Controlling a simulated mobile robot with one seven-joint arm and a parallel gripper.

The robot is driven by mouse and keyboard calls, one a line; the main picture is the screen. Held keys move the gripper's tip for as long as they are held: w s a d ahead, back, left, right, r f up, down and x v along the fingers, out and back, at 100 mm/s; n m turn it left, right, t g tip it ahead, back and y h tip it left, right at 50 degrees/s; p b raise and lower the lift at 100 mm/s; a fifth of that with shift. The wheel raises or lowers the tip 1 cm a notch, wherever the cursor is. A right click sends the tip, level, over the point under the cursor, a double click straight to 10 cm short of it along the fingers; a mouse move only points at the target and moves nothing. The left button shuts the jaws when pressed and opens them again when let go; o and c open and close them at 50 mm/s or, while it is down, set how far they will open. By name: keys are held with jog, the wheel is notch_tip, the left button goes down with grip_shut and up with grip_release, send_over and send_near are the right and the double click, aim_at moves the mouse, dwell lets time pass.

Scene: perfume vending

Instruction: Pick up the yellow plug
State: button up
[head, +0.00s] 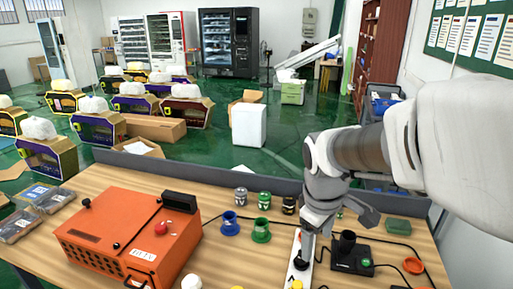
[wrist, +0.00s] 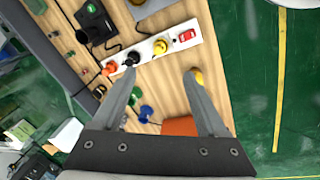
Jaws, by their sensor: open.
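A yellow plug (head: 296,285) sits on the white power strip (head: 318,262) at the bottom edge of the head view. The wrist view shows it on the strip (wrist: 160,46), between a black plug (wrist: 132,58) and a red switch (wrist: 187,36). A second yellow piece (wrist: 198,77) lies on bare wood, partly behind my right finger; it also peeks in at the head view's bottom edge (head: 237,287). My gripper (wrist: 160,73) is open and empty, fingers pointing down over the table. The left fingertip overlaps the black plug in the picture; contact cannot be told.
An orange case (head: 130,235) stands left on the wooden table. Blue (head: 229,224) and green (head: 261,231) holders stand between it and the strip. A black device (head: 352,255) with cables and an orange plug (head: 413,265) lie to the right. A low grey partition borders the back.

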jog(key=w+f+n+g, duration=0.2)
jog(key=w+f+n, duration=0.4)
jog(key=w+f, duration=0.3)
jog(key=y, duration=0.1)
send_over(298, 283)
jog(key=shift+n, duration=0.4)
jog(key=f, duration=1.3)
jog(key=shift+s+f, duration=0.3)
jog(key=shift+f, duration=0.1)
jog(key=shift+w+a+f+p, duration=0.1)
jog(key=shift+f+p, duration=0.1)
jog(key=shift+f, duration=0.7)
jog(key=shift+w+d+f+p, duration=0.1)
jog(key=shift+f+p, duration=0.05)
jog(key=shift+f, duration=0.7)
jog(key=shift+w+a+f+p, duration=0.1)
jog(key=shift+f+p, duration=0.1)
jog(key=shift+f, duration=0.7)
grip_shut()
